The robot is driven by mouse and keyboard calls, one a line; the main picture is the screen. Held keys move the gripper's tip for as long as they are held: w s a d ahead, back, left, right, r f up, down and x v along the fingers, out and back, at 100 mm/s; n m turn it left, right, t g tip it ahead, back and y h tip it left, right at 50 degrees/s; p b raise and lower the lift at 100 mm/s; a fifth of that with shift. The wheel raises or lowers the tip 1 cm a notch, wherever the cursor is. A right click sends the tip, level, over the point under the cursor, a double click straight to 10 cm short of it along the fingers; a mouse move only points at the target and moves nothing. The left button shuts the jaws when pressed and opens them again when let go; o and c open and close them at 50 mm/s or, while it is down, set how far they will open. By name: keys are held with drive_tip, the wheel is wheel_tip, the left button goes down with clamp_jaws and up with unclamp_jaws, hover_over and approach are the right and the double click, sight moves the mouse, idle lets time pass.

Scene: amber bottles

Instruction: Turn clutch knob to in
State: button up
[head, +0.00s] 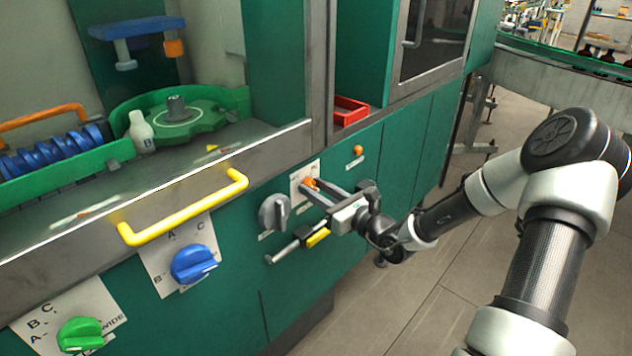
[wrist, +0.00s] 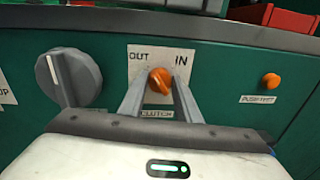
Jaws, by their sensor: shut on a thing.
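The clutch knob (wrist: 160,80) is small and orange, on a white plate (wrist: 142,58) marked OUT at left, IN at right and CLUTCH below. My gripper (wrist: 160,88) has a finger on each side of the knob and is shut on it. The knob's ridge looks near upright, leaning slightly; I cannot tell its exact setting. In the head view the knob (head: 309,183) shows at the fingertips of my gripper (head: 318,190), partly hidden by them.
A grey knob (wrist: 68,78) is left of the plate, an orange button (wrist: 270,81) right. A lever with a yellow part (head: 318,237) sits below my gripper. A yellow handle (head: 185,208), blue knob (head: 193,263) and green knob (head: 80,334) are further left.

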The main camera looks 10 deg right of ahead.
drive_tip(key=m+p, duration=0.4)
drive_tip(key=p, duration=0.1)
drive_tip(key=m+p, duration=0.3)
drive_tip(key=p, duration=0.2)
drive_tip(key=shift+d+r+m+g+p, duration=0.1)
drive_tip(key=shift+r+m+g+p, duration=0.1)
drive_tip(key=shift+m+g+p, duration=0.15)
drive_tip(key=shift+d+f+m+g+y+p, duration=0.15)
drive_tip(key=shift+m+p, duration=0.95)
drive_tip(key=shift+m, duration=0.7)
drive_tip(key=shift+a+f+m+g+y+p, duration=0.15)
drive_tip(key=shift+m+p, duration=0.95)
drive_tip(key=shift+m, duration=0.65)
drive_tip(key=shift+d+m, duration=0.1)
drive_tip(key=shift+m, duration=0.2)
drive_tip(key=o, duration=1.1)
drive_tip(key=shift+c, duration=0.2)
drive_tip(key=shift+w, duration=0.1)
